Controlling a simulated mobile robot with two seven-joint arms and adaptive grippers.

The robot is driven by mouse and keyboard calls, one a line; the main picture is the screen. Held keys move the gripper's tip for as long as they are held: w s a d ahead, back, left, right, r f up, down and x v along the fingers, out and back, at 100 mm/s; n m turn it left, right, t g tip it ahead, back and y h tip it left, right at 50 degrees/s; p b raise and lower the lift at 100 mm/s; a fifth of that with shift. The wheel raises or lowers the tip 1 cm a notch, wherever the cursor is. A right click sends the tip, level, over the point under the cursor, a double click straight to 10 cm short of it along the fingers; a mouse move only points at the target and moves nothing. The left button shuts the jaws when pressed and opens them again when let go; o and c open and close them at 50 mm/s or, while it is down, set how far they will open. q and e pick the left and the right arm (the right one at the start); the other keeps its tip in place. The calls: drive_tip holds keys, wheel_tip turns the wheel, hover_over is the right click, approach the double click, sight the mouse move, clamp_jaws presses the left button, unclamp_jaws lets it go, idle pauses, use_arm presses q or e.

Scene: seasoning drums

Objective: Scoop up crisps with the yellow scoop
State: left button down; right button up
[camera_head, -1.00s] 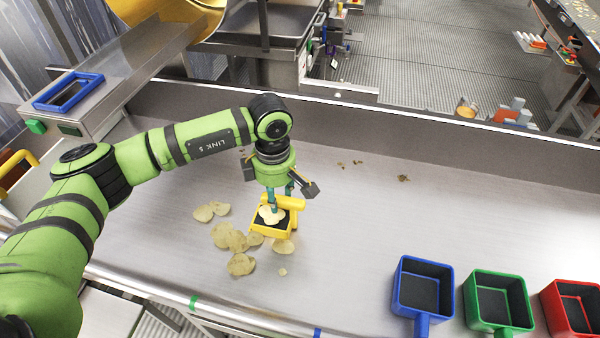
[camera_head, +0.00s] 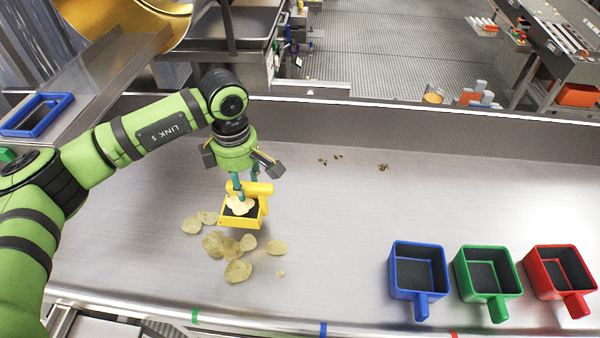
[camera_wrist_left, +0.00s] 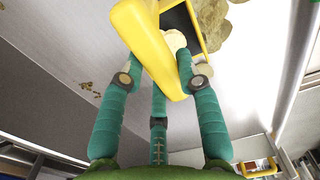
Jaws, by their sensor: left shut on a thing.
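My left gripper (camera_head: 246,184) has teal fingers and is shut on the yellow scoop (camera_head: 263,207) by its handle. In the left wrist view the yellow handle (camera_wrist_left: 150,45) lies between the fingers. The scoop has a dark inside and holds pale crisps (camera_head: 240,205). It seems to be just above the metal surface, with its open top facing up. Loose brownish crisps (camera_head: 237,271) lie in a cluster in front of the scoop and to its left; one (camera_head: 276,247) lies apart on the right. My right gripper is not in view.
Blue (camera_head: 418,294), green (camera_head: 498,309) and red (camera_head: 575,302) handled containers stand in a row at the right. Small dark crumbs (camera_head: 383,167) lie near the raised back wall (camera_head: 400,128). The metal surface between the scoop and the blue container is clear.

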use_arm(q)
drive_tip(key=shift+a+r+p, duration=0.2)
drive_tip(key=shift+r+p, duration=0.1)
drive_tip(key=shift+r, duration=0.6)
drive_tip(key=shift+d+r, duration=0.1)
drive_tip(key=shift+r, duration=0.5)
